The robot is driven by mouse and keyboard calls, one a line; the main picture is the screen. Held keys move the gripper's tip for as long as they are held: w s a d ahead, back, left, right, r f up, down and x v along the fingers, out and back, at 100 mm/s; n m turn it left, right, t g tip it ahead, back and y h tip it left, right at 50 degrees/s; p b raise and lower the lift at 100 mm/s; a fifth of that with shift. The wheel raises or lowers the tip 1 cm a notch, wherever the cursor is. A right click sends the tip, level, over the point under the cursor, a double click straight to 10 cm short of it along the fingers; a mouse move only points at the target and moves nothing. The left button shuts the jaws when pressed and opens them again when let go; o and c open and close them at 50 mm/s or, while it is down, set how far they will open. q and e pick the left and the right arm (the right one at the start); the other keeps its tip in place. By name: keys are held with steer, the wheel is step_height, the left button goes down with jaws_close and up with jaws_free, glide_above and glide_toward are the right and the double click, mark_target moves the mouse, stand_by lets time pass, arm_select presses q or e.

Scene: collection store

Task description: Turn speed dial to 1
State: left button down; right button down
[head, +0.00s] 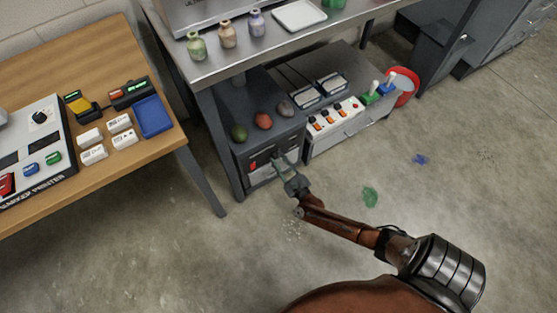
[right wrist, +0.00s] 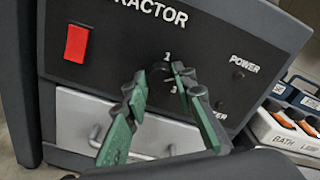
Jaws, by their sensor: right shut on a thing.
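In the head view the right gripper (head: 283,164) reaches the machine's front. My left gripper is not in view.
A red switch (right wrist: 76,43) is left of the dial and a POWER label (right wrist: 244,63) is right. A white control box (head: 335,118) stands beside the machine.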

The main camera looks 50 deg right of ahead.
steer(key=n, duration=0.3)
steer(key=shift+a, duration=0.1)
steer(key=shift+n, duration=0.5)
steer(key=shift+n+p, duration=0.35)
steer(key=shift+n, duration=0.55)
steer(key=n, duration=0.3)
steer(key=shift+f, duration=0.1)
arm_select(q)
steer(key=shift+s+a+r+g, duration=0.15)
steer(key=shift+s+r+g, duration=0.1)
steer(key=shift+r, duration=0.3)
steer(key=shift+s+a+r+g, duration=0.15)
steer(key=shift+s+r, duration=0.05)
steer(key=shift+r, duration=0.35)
arm_select(e)
steer(key=shift+n, duration=0.9)
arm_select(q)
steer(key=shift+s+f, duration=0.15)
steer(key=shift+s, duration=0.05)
arm_select(e)
steer(key=c, duration=1.6)
jaws_free()
